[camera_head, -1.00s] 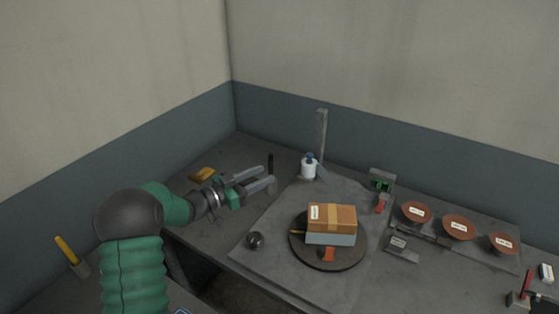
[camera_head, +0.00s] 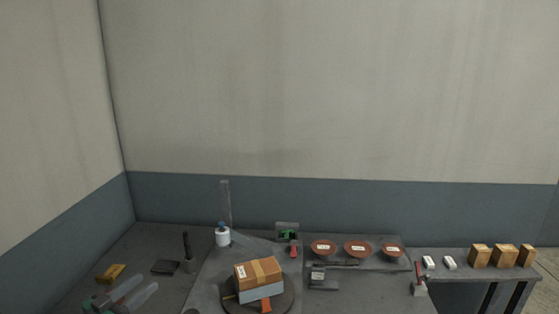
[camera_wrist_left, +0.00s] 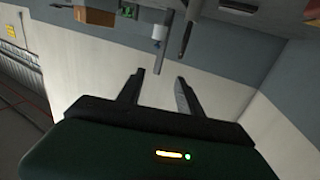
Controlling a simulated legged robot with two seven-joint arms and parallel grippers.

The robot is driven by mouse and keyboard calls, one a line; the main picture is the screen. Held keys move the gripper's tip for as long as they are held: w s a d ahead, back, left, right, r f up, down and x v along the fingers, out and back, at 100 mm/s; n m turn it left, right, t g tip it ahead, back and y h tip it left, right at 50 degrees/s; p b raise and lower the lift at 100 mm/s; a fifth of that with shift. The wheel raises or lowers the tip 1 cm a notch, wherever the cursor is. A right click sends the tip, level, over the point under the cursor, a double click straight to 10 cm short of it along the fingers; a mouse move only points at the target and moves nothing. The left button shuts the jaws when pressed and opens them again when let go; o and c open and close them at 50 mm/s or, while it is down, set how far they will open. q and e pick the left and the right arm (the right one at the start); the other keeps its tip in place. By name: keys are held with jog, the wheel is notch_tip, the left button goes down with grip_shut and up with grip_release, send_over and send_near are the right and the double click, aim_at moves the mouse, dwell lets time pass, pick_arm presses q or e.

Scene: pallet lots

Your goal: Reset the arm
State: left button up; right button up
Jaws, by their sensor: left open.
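My left gripper (camera_head: 133,296) shows at the lower left edge of the head view, over the left part of the grey table. In the left wrist view its two dark fingers (camera_wrist_left: 158,92) are apart with nothing between them. That view is turned upside down, with the table along the top and the pale wall behind the fingers. My right gripper is in neither view. Most of my left arm is out of the head view.
A brown box (camera_head: 258,272) sits on a grey block on a round dark turntable (camera_head: 285,299). A white bottle (camera_head: 222,237) stands near an upright post (camera_head: 226,203). Several brown dishes (camera_head: 357,248) line the back. Cardboard boxes (camera_head: 480,255) stand at the right. A yellow object (camera_head: 111,273) lies at the left.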

pick_arm(q)
jog(key=s+d+f+n+g+y+p, duration=0.2)
jog(key=s+d+g, duration=0.4)
jog(key=s, duration=0.8)
jog(key=s+d+f+n+g+y+p, duration=0.3)
jog(key=s+d+f+g+y, duration=0.2)
jog(key=s+d, duration=0.5)
jog(key=shift+s+d+f+g+y, duration=0.35)
jog(key=shift+s+f+g, duration=0.85)
jog(key=shift+s, duration=1)
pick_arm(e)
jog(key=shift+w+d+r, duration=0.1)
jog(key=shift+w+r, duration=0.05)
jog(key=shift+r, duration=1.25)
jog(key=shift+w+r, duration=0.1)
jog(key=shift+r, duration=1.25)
pick_arm(q)
jog(key=shift+d+r, duration=0.2)
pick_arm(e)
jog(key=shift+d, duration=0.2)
pick_arm(q)
jog(key=shift+a, duration=0.1)
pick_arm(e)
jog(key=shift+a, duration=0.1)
